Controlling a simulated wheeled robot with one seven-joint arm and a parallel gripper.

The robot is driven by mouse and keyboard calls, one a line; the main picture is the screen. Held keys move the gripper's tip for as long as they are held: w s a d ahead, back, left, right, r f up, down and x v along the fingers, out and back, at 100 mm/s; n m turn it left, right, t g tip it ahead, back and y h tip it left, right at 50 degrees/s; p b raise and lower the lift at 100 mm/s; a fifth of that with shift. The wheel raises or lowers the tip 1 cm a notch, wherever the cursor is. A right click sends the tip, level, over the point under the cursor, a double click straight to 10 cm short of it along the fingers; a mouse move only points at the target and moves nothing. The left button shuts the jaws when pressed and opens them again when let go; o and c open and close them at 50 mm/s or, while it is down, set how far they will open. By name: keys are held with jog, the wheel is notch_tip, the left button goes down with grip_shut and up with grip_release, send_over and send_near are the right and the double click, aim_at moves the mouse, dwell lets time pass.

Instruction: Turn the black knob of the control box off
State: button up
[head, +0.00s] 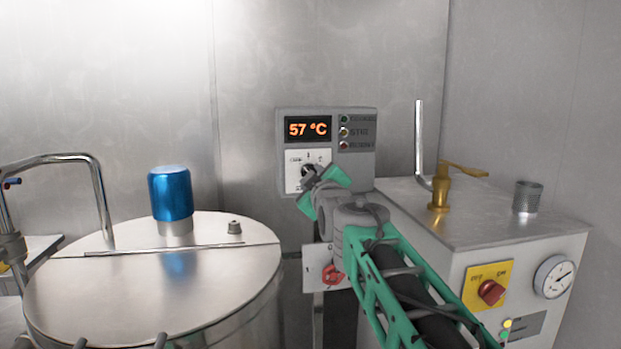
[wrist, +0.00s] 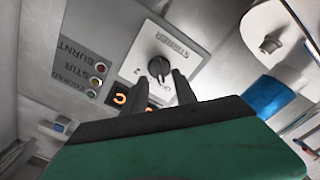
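The control box (head: 357,160) is a grey box on the back wall with an orange "57 °C" display (head: 307,129). Its black knob (head: 306,170) sits on a white plate below the display, partly hidden by my gripper (head: 312,178). In the wrist view the knob (wrist: 156,48) shows just beyond my fingertips (wrist: 169,66), with a light pointer mark. I cannot tell whether a fingertip touches the knob.
Three small indicator lights (head: 344,132) are right of the display. A round steel vessel (head: 130,290) with a blue-capped part (head: 171,195) stands left. A steel machine (head: 440,212) with a brass tap (head: 440,190), red switch (head: 491,292) and gauge (head: 553,277) stands right. A red knob (head: 331,275) lies below the box.

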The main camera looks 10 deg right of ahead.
jog(key=s, duration=0.5)
jog(key=shift+b, duration=0.3)
jog(key=shift+s, duration=0.1)
jog(key=s+f+m+g+p, duration=0.4)
jog(key=s+f+g+p, duration=0.3)
jog(key=s+f, duration=0.5)
jog(key=s+f+m+g+p, duration=0.5)
jog(key=s+f, duration=0.8)
jog(key=s, duration=0.5)
jog(key=g+p, duration=0.1)
jog(key=g, duration=0.1)
jog(key=shift+s+a+g+p, duration=0.25)
jog(key=shift+s+g+p, duration=0.15)
